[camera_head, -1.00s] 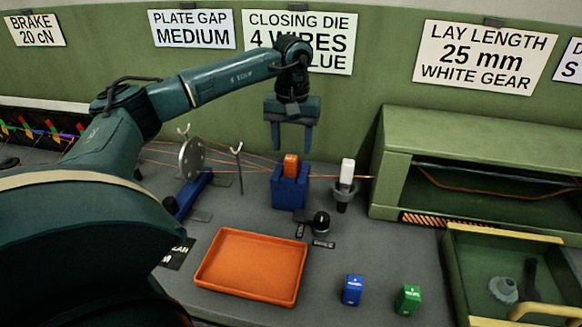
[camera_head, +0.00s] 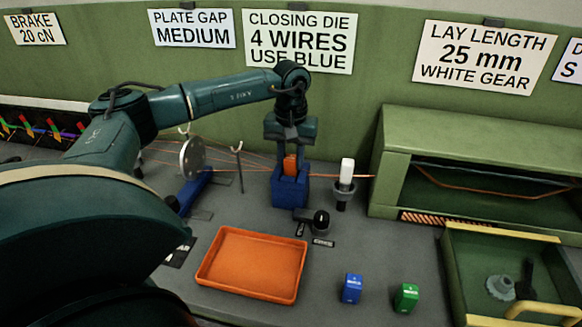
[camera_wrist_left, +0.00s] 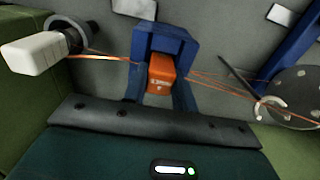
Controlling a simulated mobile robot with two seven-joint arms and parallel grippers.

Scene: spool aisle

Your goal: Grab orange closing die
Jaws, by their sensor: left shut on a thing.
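The orange closing die (camera_head: 290,164) sits in the top of a blue holder (camera_head: 290,192) on the bench. My left gripper (camera_head: 290,163) points down over the holder, with its fingers on either side of the die, and is shut on it. In the left wrist view the die (camera_wrist_left: 161,73) shows between the two blue fingers, within the blue holder (camera_wrist_left: 166,40). Wires run to the die from both sides. My right gripper is not in view.
A white-topped post (camera_head: 346,174) stands just right of the holder. A slotted disc (camera_head: 192,158) is to the left. An empty orange tray (camera_head: 252,264), a blue block (camera_head: 352,289) and a green block (camera_head: 406,297) lie in front. A green housing (camera_head: 470,135) stands at right.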

